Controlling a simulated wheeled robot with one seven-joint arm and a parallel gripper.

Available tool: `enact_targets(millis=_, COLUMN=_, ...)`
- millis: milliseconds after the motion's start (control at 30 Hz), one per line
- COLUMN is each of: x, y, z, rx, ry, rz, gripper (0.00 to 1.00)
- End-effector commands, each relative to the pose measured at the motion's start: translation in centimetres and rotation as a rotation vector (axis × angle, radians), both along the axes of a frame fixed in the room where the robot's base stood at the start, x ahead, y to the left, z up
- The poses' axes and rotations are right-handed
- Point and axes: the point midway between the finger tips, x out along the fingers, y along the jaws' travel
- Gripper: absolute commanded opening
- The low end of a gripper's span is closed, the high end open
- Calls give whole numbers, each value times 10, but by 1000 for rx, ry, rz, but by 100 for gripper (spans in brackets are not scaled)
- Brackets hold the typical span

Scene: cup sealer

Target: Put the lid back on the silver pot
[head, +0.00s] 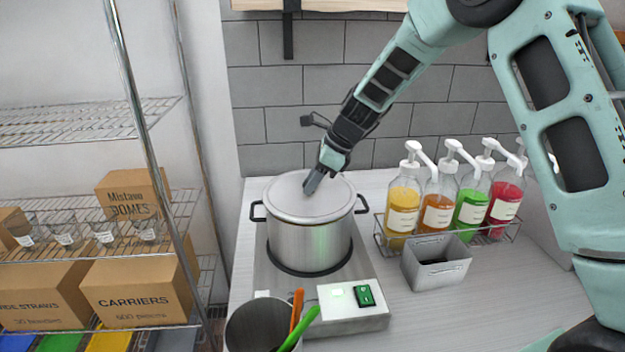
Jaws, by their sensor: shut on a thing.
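The silver pot (310,245) stands upright on a hot plate near the wall, with a black handle on each side. The silver lid (285,197) lies over the pot's mouth and looks about level. I cannot tell if it is fully seated all round. My gripper (310,190) comes down from the upper right to the lid's middle. It is shut on the lid's knob, which the fingers hide.
The hot plate (340,312) has a green switch in front. A metal container (262,328) with orange and green utensils stands before it. A rack of pump bottles (440,205) and an empty grey bin (437,265) stand right. A wire shelf (100,255) with boxes and glasses is left.

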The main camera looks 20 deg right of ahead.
Motion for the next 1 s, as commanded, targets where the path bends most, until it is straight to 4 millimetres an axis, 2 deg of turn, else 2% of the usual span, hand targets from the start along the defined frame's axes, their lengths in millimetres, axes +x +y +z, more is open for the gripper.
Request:
enact_targets(millis=467, x=0, y=0, z=0, rx=0, ry=0, rz=0, gripper=2)
enact_targets(millis=500, x=0, y=0, z=0, rx=0, ry=0, rz=0, gripper=33)
enact_targets(millis=600, x=0, y=0, z=0, rx=0, ry=0, rz=0, gripper=55)
enact_targets(millis=767, x=0, y=0, z=0, rx=0, ry=0, rz=0, gripper=55)
enact_targets(millis=800, x=0, y=0, z=0, rx=0, ry=0, rz=0, gripper=58)
enact_targets(millis=867, x=0, y=0, z=0, rx=0, ry=0, rz=0, gripper=75)
enact_targets(millis=1000, x=0, y=0, z=0, rx=0, ry=0, rz=0, gripper=77)
